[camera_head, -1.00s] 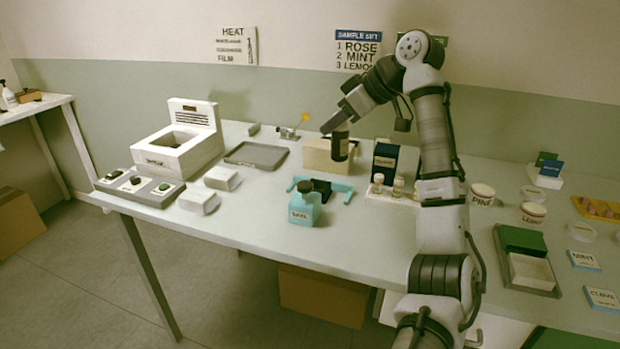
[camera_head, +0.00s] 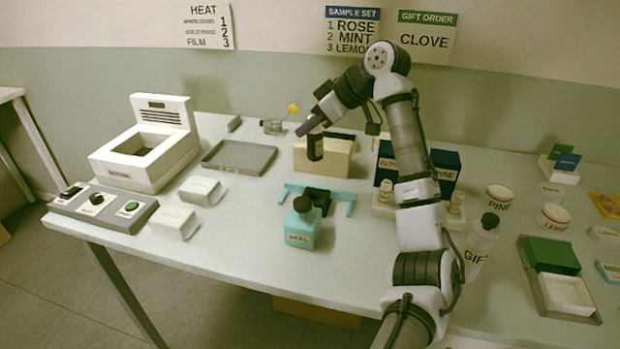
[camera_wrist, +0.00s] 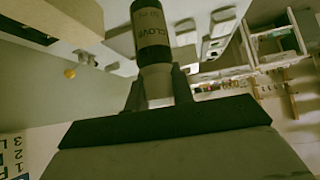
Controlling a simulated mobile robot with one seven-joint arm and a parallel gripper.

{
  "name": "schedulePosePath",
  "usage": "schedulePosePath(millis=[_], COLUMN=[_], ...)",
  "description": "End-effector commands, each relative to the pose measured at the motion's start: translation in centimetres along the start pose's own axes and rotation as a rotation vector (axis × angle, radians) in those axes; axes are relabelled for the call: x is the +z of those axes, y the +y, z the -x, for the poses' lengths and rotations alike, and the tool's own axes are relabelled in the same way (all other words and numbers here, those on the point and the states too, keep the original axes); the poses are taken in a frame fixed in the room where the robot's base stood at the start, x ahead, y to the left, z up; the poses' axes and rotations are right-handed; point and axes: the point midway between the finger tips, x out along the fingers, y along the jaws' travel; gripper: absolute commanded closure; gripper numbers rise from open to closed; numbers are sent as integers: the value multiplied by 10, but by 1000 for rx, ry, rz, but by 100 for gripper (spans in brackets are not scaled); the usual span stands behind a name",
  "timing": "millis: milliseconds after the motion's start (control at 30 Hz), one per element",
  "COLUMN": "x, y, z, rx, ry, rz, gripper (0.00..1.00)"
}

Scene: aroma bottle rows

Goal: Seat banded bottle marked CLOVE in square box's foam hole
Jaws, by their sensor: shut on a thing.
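My gripper (camera_head: 314,130) is shut on a dark bottle (camera_head: 315,148) and holds it upright. In the wrist view the bottle (camera_wrist: 152,35) reads CLOVE on a lighter band, and the gripper fingers (camera_wrist: 158,88) close on its pale end. In the head view the bottle overlaps the front of a beige square box (camera_head: 338,163). The bottle and my arm partly cover the box top, where a dark strip shows. No foam hole can be made out, and I cannot tell whether the bottle touches the box.
A teal bottle (camera_head: 302,228) stands before a teal bracket (camera_head: 343,196). A grey tray (camera_head: 238,158) and a white heater (camera_head: 145,155) are left of the box. Dark blue boxes (camera_head: 444,165) and small bottles are right. A GIFT bottle (camera_head: 481,243) stands beside my arm.

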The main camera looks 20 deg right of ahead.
Motion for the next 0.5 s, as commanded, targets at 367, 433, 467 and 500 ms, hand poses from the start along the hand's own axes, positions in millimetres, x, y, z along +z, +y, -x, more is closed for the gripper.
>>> schedulePosePath(millis=[367, 433, 467, 500], x=[60, 64, 65, 66], y=[0, 0, 0, 0], z=[-59, -64, -65, -67], rx=[0, 1, 1, 0], ry=[0, 1, 1, 0], rz=[-1, -1, -1, -1], gripper=[100, 100, 100, 100])
